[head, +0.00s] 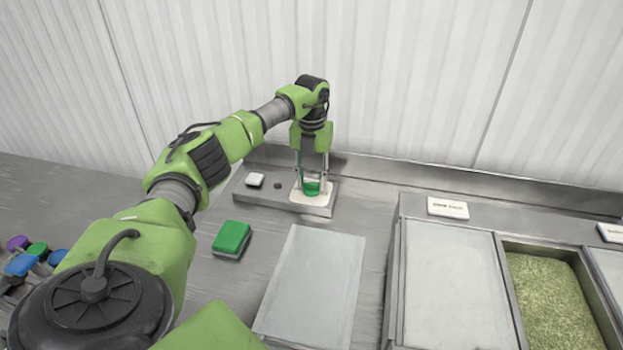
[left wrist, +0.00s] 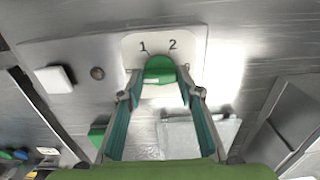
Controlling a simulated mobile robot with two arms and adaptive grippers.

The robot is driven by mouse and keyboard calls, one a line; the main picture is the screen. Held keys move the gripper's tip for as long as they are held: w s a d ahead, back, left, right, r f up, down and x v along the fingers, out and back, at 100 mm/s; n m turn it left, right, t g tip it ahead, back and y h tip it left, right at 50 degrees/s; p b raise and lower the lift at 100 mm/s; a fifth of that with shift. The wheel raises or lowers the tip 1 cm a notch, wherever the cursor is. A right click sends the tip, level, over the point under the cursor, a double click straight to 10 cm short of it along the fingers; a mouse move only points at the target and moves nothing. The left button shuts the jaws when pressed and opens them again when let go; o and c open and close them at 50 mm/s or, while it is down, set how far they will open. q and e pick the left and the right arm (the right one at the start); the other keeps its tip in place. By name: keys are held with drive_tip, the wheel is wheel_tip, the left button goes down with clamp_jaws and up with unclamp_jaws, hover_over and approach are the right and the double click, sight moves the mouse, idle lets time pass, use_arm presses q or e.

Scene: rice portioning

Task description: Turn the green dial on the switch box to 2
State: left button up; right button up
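The green dial (head: 311,188) sits on a white plate (head: 299,197) at the right end of the grey switch box (head: 262,194), against the back wall. In the left wrist view the dial (left wrist: 160,68) lies below the printed numbers 1, on the left, and 2, on the right. I cannot tell which number it is set to. My left gripper (head: 311,182) points down over the box, its fingers on either side of the dial. Narrow gaps seem to show between fingers and dial. My right gripper is not in view.
A white block (head: 254,180) and a small dark knob (head: 278,186) are on the box's left part. A green sponge (head: 231,239) and a pale board (head: 312,285) lie in front. Metal bins, one holding green grains (head: 556,300), stand at right.

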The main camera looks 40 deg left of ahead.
use_arm(q)
drive_tip(key=shift+m, duration=0.3)
drive_tip(key=m, duration=0.5)
drive_tip(key=shift+p, duration=0.35)
drive_tip(key=m, duration=0.6)
drive_tip(key=shift+m, duration=0.4)
drive_tip(key=m, duration=1.1)
drive_tip(key=shift+m, duration=0.3)
drive_tip(key=o, duration=1.1)
